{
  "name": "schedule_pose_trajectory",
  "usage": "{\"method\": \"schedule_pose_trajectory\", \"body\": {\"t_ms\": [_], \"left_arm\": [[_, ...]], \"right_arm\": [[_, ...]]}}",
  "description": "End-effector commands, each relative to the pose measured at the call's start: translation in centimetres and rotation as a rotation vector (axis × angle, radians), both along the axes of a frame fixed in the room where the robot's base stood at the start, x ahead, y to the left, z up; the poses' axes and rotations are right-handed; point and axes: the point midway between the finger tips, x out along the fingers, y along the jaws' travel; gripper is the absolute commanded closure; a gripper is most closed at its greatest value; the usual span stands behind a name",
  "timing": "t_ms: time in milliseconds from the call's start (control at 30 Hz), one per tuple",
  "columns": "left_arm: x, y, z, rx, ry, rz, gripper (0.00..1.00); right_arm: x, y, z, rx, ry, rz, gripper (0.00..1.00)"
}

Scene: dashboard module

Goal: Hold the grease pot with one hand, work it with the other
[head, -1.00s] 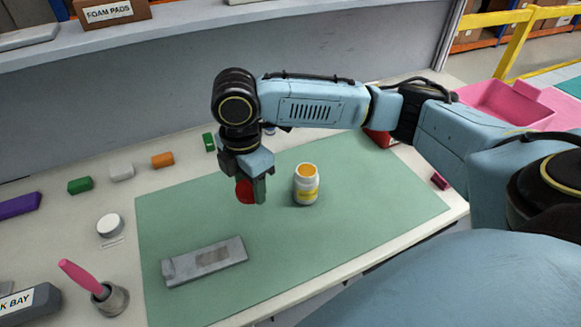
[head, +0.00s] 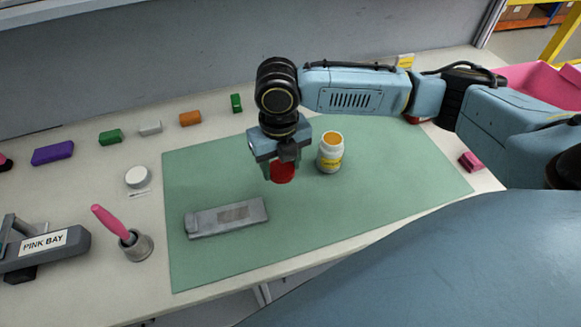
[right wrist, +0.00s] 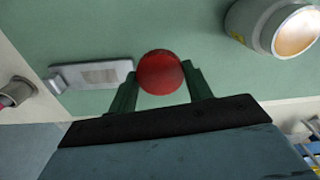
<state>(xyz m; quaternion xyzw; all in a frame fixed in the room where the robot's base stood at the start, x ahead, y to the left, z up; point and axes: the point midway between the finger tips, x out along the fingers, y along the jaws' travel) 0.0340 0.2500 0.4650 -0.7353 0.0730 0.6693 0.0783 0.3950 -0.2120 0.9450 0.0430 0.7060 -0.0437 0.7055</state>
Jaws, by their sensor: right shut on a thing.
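The grease pot (head: 330,155) is a white jar with a yellow label, standing upright and open on the green mat (head: 400,180). Orange-yellow contents show at its mouth. In the right wrist view the pot (right wrist: 262,22) is at the upper right. My right gripper (head: 282,172) is shut on a round red piece (head: 283,174), which looks like a lid. It is left of the pot, apart from it, above the mat. In the right wrist view the red piece (right wrist: 160,72) sits between the green fingers. My left gripper is not in view.
A grey metal plate (head: 226,217) lies on the mat's left. A pink-handled brush (head: 112,227) stands in a grey cup (head: 139,247). A white round cap (head: 138,177), a PINK BAY sign (head: 45,242) and several coloured blocks (head: 110,137) are on the table. The mat's right side is clear.

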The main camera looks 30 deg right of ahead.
Motion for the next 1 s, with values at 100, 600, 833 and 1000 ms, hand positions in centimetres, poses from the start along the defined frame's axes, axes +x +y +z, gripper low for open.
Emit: {"method": "schedule_pose_trajectory", "body": {"t_ms": [100, 600, 833, 1000], "left_arm": [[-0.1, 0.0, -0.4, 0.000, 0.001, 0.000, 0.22], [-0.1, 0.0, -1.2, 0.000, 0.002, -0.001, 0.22], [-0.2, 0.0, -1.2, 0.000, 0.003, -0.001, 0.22], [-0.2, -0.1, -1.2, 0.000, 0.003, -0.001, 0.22]], "right_arm": [[0.0, 0.0, -1.8, 0.000, 0.001, 0.000, 0.77], [0.0, 0.0, -6.9, 0.000, -0.001, -0.001, 0.77], [0.0, 0.0, -7.1, 0.000, 0.000, -0.001, 0.77], [0.0, 0.0, -7.1, 0.000, -0.001, -0.001, 0.41]]}}
